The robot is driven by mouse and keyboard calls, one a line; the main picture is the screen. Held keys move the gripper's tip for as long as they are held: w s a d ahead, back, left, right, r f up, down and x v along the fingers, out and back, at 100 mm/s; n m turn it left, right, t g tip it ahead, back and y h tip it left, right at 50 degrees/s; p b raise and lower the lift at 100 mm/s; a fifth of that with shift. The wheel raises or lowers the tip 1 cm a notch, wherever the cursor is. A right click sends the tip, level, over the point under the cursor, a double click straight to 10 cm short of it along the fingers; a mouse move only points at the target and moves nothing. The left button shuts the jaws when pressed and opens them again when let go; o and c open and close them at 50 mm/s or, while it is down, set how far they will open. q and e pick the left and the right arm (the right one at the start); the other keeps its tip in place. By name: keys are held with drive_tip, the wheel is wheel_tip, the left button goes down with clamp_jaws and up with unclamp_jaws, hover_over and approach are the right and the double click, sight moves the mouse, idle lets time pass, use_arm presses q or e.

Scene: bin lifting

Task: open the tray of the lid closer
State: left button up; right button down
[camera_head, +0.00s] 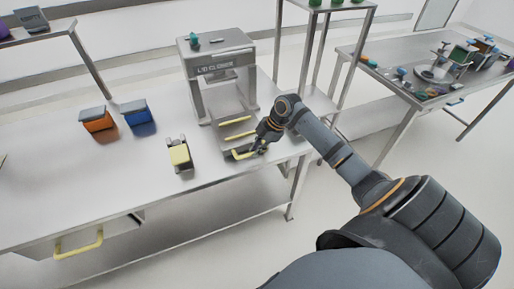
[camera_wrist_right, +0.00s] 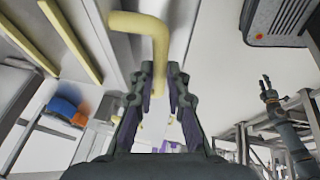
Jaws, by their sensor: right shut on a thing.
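The lid closer (camera_head: 217,72) is a grey machine with a labelled front, standing on the long white table. Its grey tray (camera_head: 230,145) sticks out at the front, low over the table, with yellow strips across the machine's lower part. My right gripper (camera_head: 260,145) is at the right end of the tray's yellow handle (camera_head: 242,155). In the right wrist view the bent yellow handle (camera_wrist_right: 153,40) runs down between the two fingers of the right gripper (camera_wrist_right: 160,85), which are shut on it.
An orange bin (camera_head: 98,122) and a blue bin (camera_head: 138,117) stand further left. A shelf rack (camera_head: 322,50) is behind my right arm. The table's front edge is close to the tray.

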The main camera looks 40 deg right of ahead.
drive_tip(key=shift+w, duration=0.2)
drive_tip(key=c, duration=1.6)
unclamp_jaws()
drive_tip(key=shift+o, duration=1.2)
drive_tip(key=shift+r, duration=0.1)
drive_tip(key=shift+s, duration=0.1)
use_arm(q)
drive_tip(key=shift+w, duration=0.6)
use_arm(e)
drive_tip(key=shift+v, duration=6)
drive_tip(key=shift+d, duration=0.1)
